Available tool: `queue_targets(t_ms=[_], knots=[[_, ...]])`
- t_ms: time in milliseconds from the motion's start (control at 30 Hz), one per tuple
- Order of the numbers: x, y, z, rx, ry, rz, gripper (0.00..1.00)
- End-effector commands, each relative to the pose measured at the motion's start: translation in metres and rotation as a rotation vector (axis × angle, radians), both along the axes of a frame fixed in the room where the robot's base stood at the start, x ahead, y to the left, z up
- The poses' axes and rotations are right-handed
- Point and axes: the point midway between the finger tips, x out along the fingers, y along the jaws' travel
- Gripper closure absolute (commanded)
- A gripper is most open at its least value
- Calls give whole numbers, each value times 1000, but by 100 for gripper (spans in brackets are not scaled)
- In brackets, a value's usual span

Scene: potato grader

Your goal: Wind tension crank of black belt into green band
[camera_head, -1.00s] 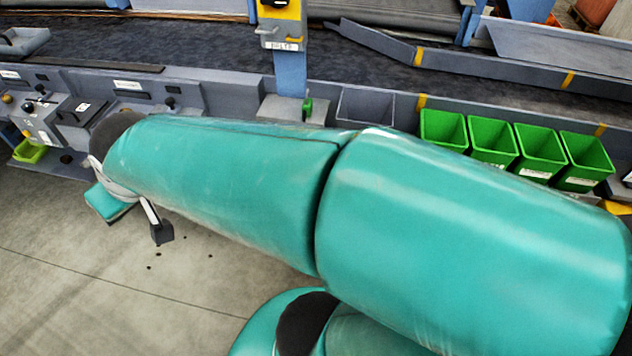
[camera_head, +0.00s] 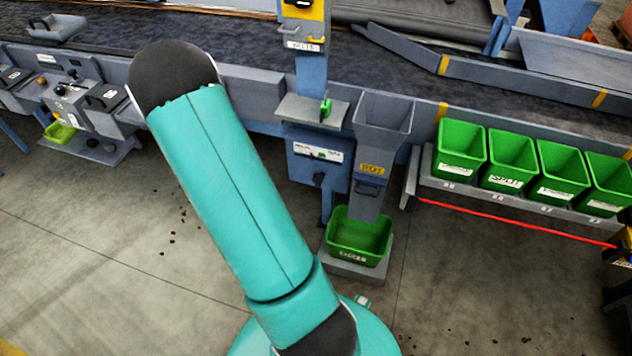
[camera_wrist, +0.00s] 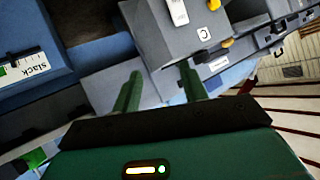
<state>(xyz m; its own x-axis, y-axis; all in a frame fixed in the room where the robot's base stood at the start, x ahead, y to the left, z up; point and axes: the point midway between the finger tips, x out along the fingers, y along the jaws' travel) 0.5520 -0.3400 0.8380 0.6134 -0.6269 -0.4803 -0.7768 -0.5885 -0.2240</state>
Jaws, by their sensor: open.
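My gripper (camera_wrist: 160,78) shows in the wrist view as two green fingers, apart and with nothing between them. Its tips are in front of a grey box (camera_wrist: 180,40) with a "C" label and yellow knobs. A white scale plate (camera_wrist: 24,69) marked "slack" sits on a blue housing at the left, with a bit of green at its cut-off left end. In the head view a blue box (camera_head: 320,149) with a white and green label hangs below the conveyor. The dark belt (camera_head: 240,55) runs along the back. I cannot make out the tension crank for certain. The head view does not show my gripper.
Several green bins (camera_head: 460,150) line a shelf at the right, above a red line. Control boxes (camera_head: 70,100) stand at the left.

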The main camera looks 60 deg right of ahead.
Motion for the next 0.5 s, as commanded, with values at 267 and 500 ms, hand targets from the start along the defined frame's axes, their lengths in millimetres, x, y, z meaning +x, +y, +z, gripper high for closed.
queue_targets(t_ms=[267, 500], knots=[[-74, -79, -114, -165, -20, -245, 57], [-170, -108, -198, -354, -4, -411, 57]])
